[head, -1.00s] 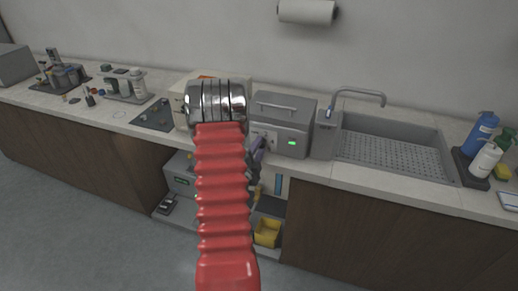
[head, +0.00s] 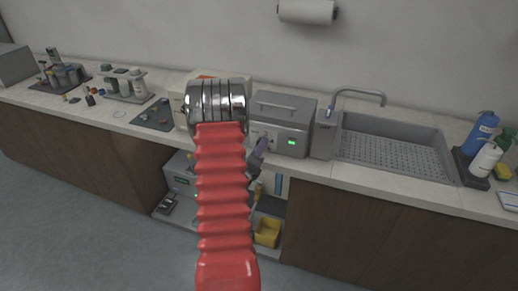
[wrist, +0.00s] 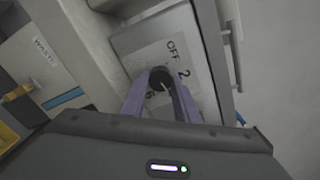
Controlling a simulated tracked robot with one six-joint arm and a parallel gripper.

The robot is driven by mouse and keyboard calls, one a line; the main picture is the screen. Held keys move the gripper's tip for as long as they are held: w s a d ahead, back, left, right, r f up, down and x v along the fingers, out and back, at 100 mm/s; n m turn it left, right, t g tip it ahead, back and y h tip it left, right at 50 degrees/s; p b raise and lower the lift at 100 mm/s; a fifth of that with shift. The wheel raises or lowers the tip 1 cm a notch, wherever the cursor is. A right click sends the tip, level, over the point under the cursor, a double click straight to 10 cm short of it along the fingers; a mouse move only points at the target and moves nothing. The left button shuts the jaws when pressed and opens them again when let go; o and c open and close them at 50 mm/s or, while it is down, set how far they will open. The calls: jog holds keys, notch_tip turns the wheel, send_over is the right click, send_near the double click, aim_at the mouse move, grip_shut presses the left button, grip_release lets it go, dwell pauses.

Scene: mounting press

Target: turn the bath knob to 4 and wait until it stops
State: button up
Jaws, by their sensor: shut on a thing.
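The bath (head: 285,107) is a grey metal box with a lid handle and a small lit green display (head: 291,142), standing on the counter. Its dark round knob (wrist: 160,78) shows in the wrist view on a pale panel marked OFF, 2 and 6. The 4 is not visible. A light line shows on the knob, but I cannot tell which number it points to. My gripper (wrist: 159,88) has its two purple fingers shut on the knob, one on each side.
A sink (head: 390,150) with a tap stands right of the bath, with bottles (head: 484,135) beyond it. A light box (head: 180,92) is behind my arm. A yellow bin (head: 267,232) sits on the shelf below. A bin label reading WASTE (wrist: 45,51) shows in the wrist view.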

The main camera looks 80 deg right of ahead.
jog(key=shift+s+f+m, duration=0.1)
jog(key=shift+f+m, duration=0.15)
jog(key=shift+m, duration=0.05)
jog(key=o, duration=1.1)
jog(key=shift+r, duration=0.1)
jog(key=a, duration=0.4)
jog(key=w+a, duration=0.1)
jog(key=a, duration=0.8)
jog(key=shift+w+a, duration=0.2)
jog(key=shift+a, duration=0.15)
